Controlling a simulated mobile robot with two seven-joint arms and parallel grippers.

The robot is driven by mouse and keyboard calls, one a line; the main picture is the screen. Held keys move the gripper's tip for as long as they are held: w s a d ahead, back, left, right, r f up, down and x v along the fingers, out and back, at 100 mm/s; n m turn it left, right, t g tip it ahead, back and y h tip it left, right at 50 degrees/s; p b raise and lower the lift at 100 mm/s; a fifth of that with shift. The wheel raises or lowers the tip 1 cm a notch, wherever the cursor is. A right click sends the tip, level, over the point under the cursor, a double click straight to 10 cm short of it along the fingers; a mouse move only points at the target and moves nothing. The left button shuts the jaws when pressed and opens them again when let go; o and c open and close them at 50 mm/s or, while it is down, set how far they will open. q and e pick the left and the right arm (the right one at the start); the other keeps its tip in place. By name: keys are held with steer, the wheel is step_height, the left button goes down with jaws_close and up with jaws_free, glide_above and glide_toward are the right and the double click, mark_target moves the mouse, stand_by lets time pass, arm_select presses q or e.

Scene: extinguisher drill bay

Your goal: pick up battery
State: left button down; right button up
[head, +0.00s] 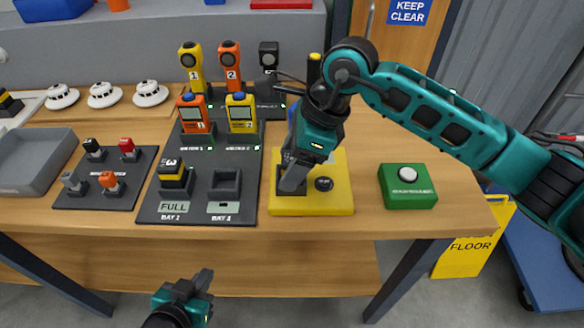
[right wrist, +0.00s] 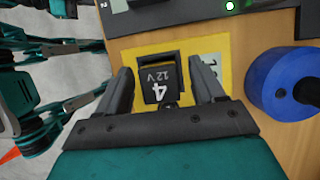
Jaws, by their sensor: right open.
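A black battery marked 4 and 12V (right wrist: 158,88) sits in a dark square holder on a yellow plate (right wrist: 213,70) in the right wrist view. My right gripper (right wrist: 160,78) is open, with one finger on each side of this battery. I cannot tell whether the fingers touch it. In the head view, my right gripper (head: 292,178) is over the yellow base (head: 312,208) and hides most of the battery. Another battery, marked 3 (head: 173,178), stands in the bay labelled FULL. My left gripper (head: 203,285) is low, in front of the table; its opening is unclear.
An empty bay (head: 225,186) lies beside the battery marked 3. A black knob (head: 323,184) is on the yellow base. A green button box (head: 407,187) stands to the right. A blue cylinder (right wrist: 275,88) is near my right gripper. A grey tray (head: 35,165) is at left.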

steer(key=shift+c, duration=0.5)
steer(key=shift+r, duration=0.1)
jaws_close()
